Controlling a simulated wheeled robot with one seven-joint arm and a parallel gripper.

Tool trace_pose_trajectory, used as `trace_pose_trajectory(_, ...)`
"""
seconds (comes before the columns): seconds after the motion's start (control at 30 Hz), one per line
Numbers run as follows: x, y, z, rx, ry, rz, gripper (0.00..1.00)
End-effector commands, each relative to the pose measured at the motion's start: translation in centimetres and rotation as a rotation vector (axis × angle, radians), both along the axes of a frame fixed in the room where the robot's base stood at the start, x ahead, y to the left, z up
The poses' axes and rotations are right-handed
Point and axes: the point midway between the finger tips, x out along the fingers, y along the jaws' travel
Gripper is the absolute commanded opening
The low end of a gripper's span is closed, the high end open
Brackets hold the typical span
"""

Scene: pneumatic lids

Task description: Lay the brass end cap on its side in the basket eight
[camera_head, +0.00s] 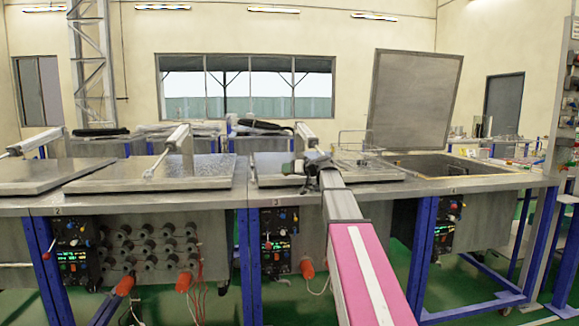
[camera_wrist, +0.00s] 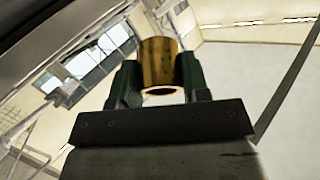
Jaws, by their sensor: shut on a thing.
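The brass end cap (camera_wrist: 158,62) is a short, shiny gold cylinder with an open hollow end, seen in the wrist view. My gripper (camera_wrist: 160,78) is shut on it, with one dark green finger on each side. In the head view my gripper (camera_head: 291,168) is above the closed middle lid, at the end of my pink and grey arm; the cap cannot be made out there. A wire basket (camera_head: 357,140) stands to the right of my gripper, apart from it. No number on it can be read, so I cannot tell whether it is basket eight.
A large square lid (camera_head: 414,98) stands open at the right, behind an open sunken tank (camera_head: 450,168). Closed lids (camera_head: 150,176) with raised arms cover the bench to the left. Control panels (camera_head: 277,240) and blue legs are below. The space above the tank is free.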

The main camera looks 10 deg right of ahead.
Motion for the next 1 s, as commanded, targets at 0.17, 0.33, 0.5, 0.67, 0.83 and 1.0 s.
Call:
trace_pose_trajectory(0.17,0.0,0.0,-1.5,0.002,0.001,-0.001,0.08)
trace_pose_trajectory(0.33,0.0,0.0,-3.0,0.001,0.001,0.000,0.08)
trace_pose_trajectory(0.5,0.0,0.0,-4.4,0.001,0.001,0.000,0.08)
trace_pose_trajectory(0.67,0.0,0.0,-5.6,0.002,0.001,0.001,0.08)
trace_pose_trajectory(0.83,0.0,0.0,-6.3,0.001,0.000,-0.001,0.08)
trace_pose_trajectory(1.0,0.0,0.0,-6.6,0.001,-0.001,0.000,0.08)
